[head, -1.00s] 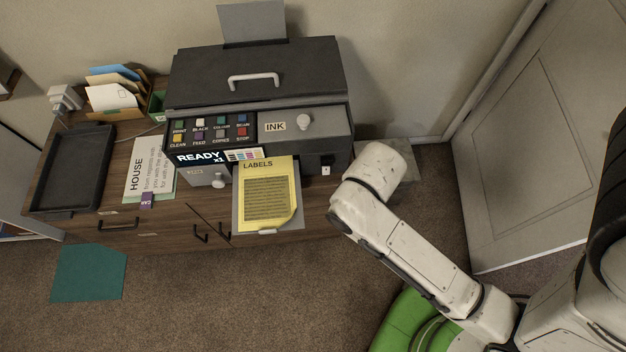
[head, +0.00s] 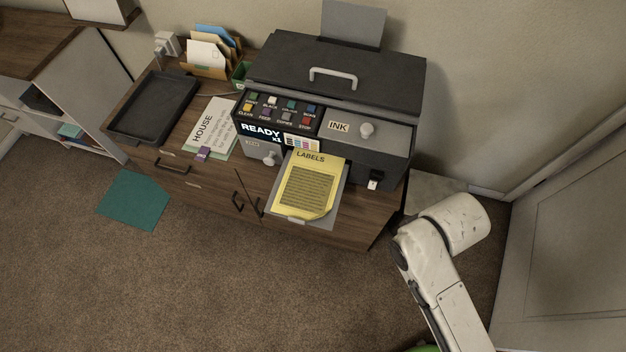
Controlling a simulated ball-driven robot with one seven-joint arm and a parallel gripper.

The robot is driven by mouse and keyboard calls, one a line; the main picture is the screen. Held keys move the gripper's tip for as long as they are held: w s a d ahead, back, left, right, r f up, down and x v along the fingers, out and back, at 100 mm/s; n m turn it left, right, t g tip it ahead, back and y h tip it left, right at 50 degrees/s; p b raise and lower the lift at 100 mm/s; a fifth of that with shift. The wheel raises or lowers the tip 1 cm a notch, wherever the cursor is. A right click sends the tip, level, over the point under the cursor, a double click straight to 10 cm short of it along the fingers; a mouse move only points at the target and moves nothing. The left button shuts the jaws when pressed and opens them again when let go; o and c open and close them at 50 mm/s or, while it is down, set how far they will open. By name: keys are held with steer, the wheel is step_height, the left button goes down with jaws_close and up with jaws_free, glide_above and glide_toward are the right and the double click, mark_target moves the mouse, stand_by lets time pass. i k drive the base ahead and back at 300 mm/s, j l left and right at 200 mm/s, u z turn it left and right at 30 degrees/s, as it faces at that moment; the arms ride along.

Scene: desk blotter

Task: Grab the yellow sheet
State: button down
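The yellow sheet (head: 308,188), headed "LABELS" with dark printed lines, lies on the grey output tray (head: 337,208) at the front of the dark printer (head: 335,75). Its lower right corner is curled. My arm shows at the lower right, apart from the sheet and to its right. Its bent joint hides whatever is beyond it, and my gripper is not visible in the head view.
The printer stands on a wooden cabinet (head: 215,178) with a black tray (head: 153,108), a "HOUSE" paper (head: 211,126) and a file holder (head: 207,60). A teal sheet (head: 134,200) lies on the carpet. A door (head: 570,240) is at right.

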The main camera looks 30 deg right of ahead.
mark_target(308, 189)
steer(key=j+z, duration=0.2)
steer(key=j, duration=0.7)
steer(key=k+j+z, duration=0.15)
steer(key=j, duration=0.7)
